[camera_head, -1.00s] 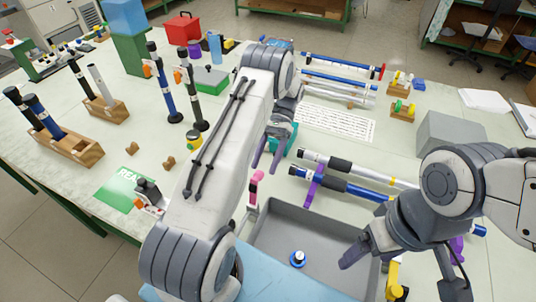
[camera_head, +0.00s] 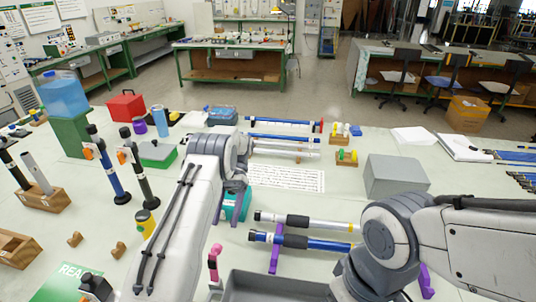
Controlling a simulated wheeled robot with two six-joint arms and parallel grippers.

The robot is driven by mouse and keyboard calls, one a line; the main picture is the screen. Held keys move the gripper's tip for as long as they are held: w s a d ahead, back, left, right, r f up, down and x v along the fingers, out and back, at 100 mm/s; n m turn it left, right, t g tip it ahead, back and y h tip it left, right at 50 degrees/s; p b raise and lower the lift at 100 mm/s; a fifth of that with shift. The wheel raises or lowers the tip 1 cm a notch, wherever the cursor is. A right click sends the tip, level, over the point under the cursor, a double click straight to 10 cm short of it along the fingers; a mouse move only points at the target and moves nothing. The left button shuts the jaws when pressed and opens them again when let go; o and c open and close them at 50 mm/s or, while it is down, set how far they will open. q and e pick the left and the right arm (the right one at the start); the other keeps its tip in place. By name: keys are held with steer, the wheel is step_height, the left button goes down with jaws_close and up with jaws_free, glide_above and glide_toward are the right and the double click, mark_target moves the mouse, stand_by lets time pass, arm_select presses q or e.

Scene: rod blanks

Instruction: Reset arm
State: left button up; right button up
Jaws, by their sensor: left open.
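My left arm reaches up the middle of the head view, its grey-and-white links covering part of the table. My left gripper (camera_head: 229,205) is at the arm's far end, over the table beside a teal block (camera_head: 240,205); its jaws are open and I see nothing held. My right arm enters from the right and bends down at the bottom edge; its gripper is below the picture. A white-silver rod (camera_head: 325,223) and a blue rod (camera_head: 325,243), each with a black sleeve, lie on a purple holder (camera_head: 274,258) between the arms.
A grey tray (camera_head: 270,284) is cut off at the bottom. Upright rods (camera_head: 108,165) stand at the left near a green box (camera_head: 158,154). A grey box (camera_head: 396,175) stands at the right. More rods lie at the back, behind a printed sheet (camera_head: 290,178).

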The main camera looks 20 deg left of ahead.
arm_select(q)
steer(key=s+d+r+m+t+y, duration=0.1)
steer(key=s+d+r+t, duration=0.2)
steer(key=d+r, duration=0.3)
steer(key=s+d+r+m+t+y, duration=0.1)
steer(key=s+d+r+t, duration=0.2)
steer(key=d, duration=0.6)
steer(key=s+d+r+m+t+h, duration=0.1)
steer(key=s+d+t, duration=0.1)
steer(key=s, duration=0.7)
steer(key=s+d+r+m+t+h, duration=0.1)
steer(key=s+d+t, duration=0.2)
steer(key=s, duration=0.5)
steer(key=shift+s+d+r+m+t, duration=0.25)
steer(key=shift+s+r+m+t, duration=0.15)
steer(key=shift+t, duration=0.2)
